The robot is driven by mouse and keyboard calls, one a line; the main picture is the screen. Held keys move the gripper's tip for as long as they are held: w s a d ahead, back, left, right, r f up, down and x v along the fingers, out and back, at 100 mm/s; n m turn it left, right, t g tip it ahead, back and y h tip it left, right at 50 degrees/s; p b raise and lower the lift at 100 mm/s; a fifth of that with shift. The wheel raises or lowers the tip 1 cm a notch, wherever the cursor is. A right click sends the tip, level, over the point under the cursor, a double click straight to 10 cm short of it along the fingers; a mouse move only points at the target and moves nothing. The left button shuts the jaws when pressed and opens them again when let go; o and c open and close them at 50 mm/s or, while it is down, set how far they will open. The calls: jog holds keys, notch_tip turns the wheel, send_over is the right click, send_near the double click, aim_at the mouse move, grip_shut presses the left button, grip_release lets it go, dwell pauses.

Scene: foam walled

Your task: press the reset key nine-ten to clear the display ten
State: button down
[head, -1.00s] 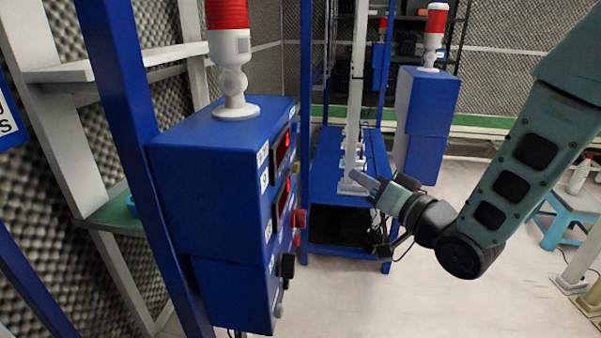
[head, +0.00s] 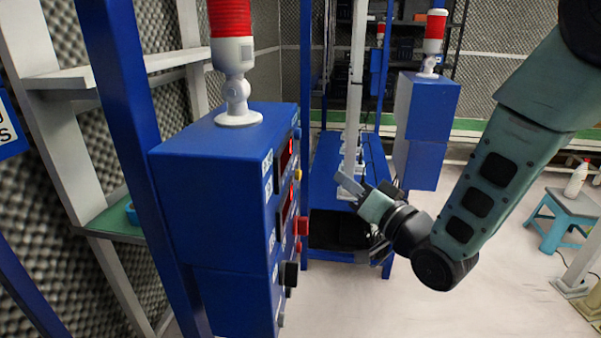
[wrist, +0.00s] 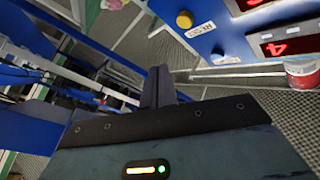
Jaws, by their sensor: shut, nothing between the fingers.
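A blue control box (head: 212,200) stands at the left in the head view. Its key face is seen at a steep slant, with two dark displays (head: 286,157) showing some red. A yellow key (head: 298,175) sits on that face. In the wrist view the yellow key (wrist: 184,20) has a white label (wrist: 201,30) beside it, too small to read surely. A display (wrist: 285,46) there shows red digits, one like a 4. My gripper (head: 349,184) is shut and empty, right of the box and apart from it. Its fingers (wrist: 158,86) show in the wrist view.
A red and white signal lamp (head: 236,80) stands on the box. A red knob (head: 302,226) and a black knob (head: 290,273) stick out of its face. A blue rack (head: 325,165) and a second blue box (head: 425,110) stand behind.

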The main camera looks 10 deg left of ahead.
aim_at(298, 175)
jog(key=shift+a, duration=2.5)
jog(key=shift+w+a+b, duration=0.1)
jog(key=shift+a+b, duration=0.05)
jog(key=shift+b, duration=0.15)
jog(key=shift+a, duration=0.25)
jog(key=shift+a, duration=0.45)
dwell(0.8)
jog(key=shift+d+b, duration=0.1)
jog(key=shift+b, duration=0.25)
jog(key=shift+d, duration=0.75)
jog(key=shift+d, duration=0.1)
